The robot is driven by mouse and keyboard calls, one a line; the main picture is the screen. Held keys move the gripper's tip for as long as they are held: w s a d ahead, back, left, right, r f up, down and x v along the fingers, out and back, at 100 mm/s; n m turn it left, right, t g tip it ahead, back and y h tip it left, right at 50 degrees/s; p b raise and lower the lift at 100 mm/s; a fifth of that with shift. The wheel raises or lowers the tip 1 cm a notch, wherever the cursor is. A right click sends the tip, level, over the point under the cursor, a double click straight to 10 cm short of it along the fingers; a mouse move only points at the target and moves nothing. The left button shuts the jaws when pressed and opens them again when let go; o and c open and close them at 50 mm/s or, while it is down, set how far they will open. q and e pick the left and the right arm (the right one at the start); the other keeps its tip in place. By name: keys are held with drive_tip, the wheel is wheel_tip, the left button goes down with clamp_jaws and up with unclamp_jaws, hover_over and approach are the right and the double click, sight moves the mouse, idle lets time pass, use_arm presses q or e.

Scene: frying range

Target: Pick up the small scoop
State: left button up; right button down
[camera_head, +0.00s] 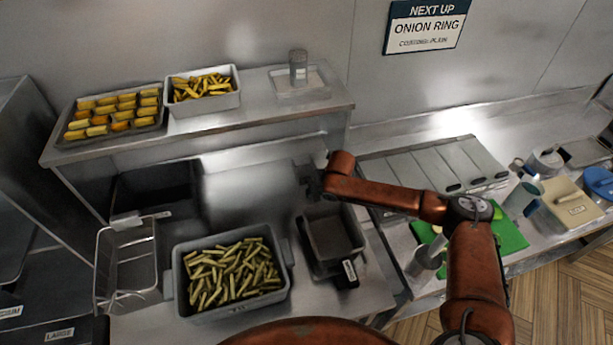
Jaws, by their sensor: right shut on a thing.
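My right gripper (312,183) is dark, at the end of the orange arm reaching in from the right. It is shut at the far edge of a dark, open, square-sided container (335,240), which appears to be the small scoop. The container has a small label at its near right corner, too small to read. The contact between the fingers and the container is hard to make out against the dark background. It stands right of a grey tub of fries (181,285). My left gripper is not in view.
A wire basket (127,260) stands at the left of the counter. The raised shelf (255,112) above holds a tray of yellow pieces (66,136), a tub of fries (204,104) and a shaker (298,68). A green board (508,232) lies at the right.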

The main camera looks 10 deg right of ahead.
drive_tip(key=shift+r, duration=0.1)
idle(0.5)
wheel_tip(320, 180, up, 10)
idle(0.4)
idle(0.4)
